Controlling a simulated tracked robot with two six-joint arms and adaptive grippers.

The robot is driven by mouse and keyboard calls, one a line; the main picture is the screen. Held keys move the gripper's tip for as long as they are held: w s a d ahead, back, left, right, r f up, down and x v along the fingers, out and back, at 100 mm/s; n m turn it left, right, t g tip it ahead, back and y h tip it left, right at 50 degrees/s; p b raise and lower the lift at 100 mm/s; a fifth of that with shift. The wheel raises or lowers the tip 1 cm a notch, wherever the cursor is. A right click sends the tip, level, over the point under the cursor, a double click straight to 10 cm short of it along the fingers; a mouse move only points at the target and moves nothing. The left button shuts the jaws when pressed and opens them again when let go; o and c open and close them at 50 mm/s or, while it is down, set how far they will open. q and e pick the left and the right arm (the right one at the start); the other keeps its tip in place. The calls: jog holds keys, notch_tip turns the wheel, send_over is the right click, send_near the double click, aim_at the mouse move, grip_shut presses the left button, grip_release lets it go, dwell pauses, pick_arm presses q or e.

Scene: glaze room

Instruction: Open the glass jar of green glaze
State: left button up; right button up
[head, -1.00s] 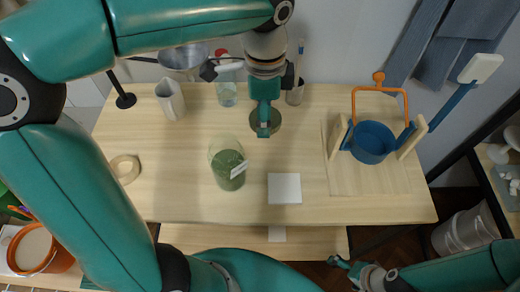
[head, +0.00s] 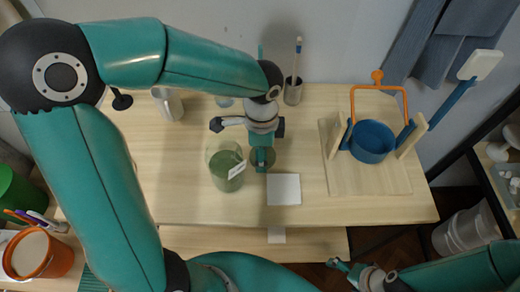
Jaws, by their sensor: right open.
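The glass jar of green glaze (head: 225,175) stands upright on the table, left of centre, with a white label on its side. Its top looks uncovered. My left gripper (head: 261,160) points down just right of the jar, apart from it. A round olive-brown lid (head: 270,154) shows around its fingertips and appears held above the table. The fingers hide part of the lid. My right gripper (head: 342,266) is open and empty, low in the view, off the table's front edge.
A white square tile (head: 284,190) lies right of the jar. A wooden stand with a blue pot (head: 372,142) and orange handle is at right. A white pitcher (head: 168,104) and a cup with a brush (head: 293,93) stand at the back. Table between tile and stand is clear.

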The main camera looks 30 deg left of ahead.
pick_arm(q)
jog(key=shift+f, duration=0.15)
jog(key=o, duration=1)
notch_tip(320, 180, up, 13)
jog(key=shift+f+p, duration=0.15)
jog(key=shift+p, duration=0.4)
